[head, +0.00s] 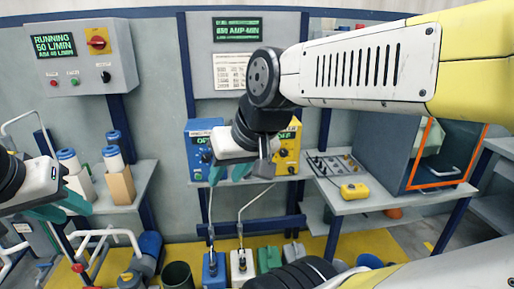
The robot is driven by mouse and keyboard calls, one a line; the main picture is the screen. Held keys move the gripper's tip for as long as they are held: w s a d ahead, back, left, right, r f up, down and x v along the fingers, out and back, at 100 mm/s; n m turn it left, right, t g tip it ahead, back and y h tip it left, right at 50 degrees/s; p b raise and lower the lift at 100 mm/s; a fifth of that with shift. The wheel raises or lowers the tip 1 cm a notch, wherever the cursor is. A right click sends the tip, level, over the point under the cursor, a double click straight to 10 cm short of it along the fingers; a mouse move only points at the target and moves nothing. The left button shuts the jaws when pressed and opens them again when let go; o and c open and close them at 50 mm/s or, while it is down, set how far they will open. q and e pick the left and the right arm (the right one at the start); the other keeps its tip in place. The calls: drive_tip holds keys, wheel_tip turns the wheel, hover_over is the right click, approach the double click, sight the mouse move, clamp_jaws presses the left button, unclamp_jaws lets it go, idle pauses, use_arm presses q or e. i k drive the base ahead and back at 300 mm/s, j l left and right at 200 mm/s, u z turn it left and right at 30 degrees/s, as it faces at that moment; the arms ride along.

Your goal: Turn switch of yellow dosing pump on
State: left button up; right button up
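The yellow dosing pump (291,148) stands on a shelf in the middle, right of a blue dosing pump (197,138). Its left part is hidden behind my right gripper. A small lit display and a dark knob (283,153) show on its front; I cannot read the switch position. My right gripper (230,174) hangs in front of the gap between the two pumps, its teal fingertips apart and empty. I cannot tell whether it touches the yellow pump. My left gripper (62,208) is at the far left, away from the pumps, with teal fingers; its opening is unclear.
A control box (83,58) with a red-yellow switch hangs upper left. Below the pumps stand several jugs (243,266) with thin tubes. On the right, a table (345,205) carries a yellow device (355,191) and an orange-framed cabinet (408,160). My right arm covers the upper right.

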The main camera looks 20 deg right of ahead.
sight(291, 169)
drive_tip(key=z, duration=1.25)
drive_tip(key=i+l, duration=0.1)
drive_tip(key=l, duration=0.3)
drive_tip(key=i+l+u, duration=0.1)
drive_tip(key=l, duration=0.25)
drive_tip(key=i+l, duration=0.15)
drive_tip(key=l, duration=0.25)
drive_tip(key=i+l+u, duration=0.1)
drive_tip(key=l, duration=0.3)
